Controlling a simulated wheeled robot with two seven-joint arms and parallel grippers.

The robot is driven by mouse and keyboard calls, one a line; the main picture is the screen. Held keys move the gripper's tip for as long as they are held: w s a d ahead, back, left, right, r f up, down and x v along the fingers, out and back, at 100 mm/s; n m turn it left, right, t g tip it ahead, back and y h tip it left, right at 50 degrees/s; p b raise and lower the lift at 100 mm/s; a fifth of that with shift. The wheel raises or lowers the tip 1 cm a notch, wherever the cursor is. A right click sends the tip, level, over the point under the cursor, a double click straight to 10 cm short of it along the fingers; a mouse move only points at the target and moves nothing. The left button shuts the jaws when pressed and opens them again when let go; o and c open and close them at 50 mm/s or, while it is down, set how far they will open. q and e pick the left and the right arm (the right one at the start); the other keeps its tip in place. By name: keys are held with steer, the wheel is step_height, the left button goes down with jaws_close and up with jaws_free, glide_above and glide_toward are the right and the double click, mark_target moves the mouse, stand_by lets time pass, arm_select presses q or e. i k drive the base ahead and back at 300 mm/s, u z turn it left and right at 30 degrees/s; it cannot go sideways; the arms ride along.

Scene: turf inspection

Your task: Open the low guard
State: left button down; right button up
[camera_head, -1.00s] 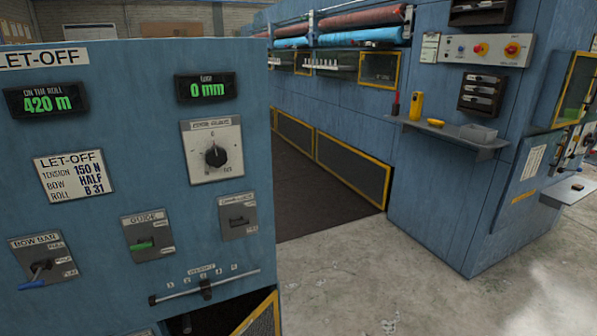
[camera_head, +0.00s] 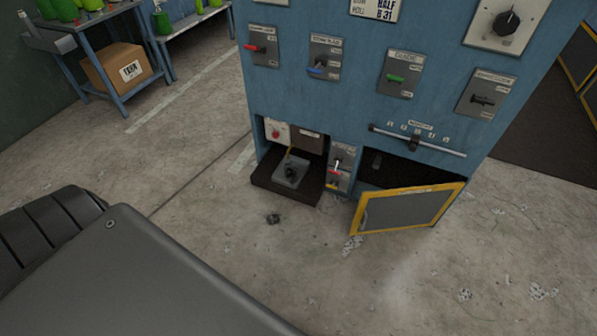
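The low guard (camera_head: 408,209) is a grey panel in a yellow frame at the bottom right of the blue let-off cabinet (camera_head: 345,108). It stands out at an angle from the cabinet front. A dark opening (camera_head: 398,171) shows behind and above it. A small handle shows near its left edge. Neither of my grippers is in view, and nothing is seen touching the guard.
Left of the guard are a small switch panel (camera_head: 338,168) and a recess with a dark tray (camera_head: 287,184) jutting out. A workbench with a cardboard box (camera_head: 116,71) stands at the back left. The concrete floor in front is mostly clear.

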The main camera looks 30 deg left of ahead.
mark_target(396, 209)
steer(key=u, duration=0.55)
steer(key=k, duration=0.8)
steer(key=u, duration=0.85)
steer(key=i, duration=1.05)
steer(key=z, duration=0.4)
steer(key=i, duration=0.85)
steer(key=z, duration=1.3)
steer(key=i, duration=0.5)
steer(key=z, duration=0.5)
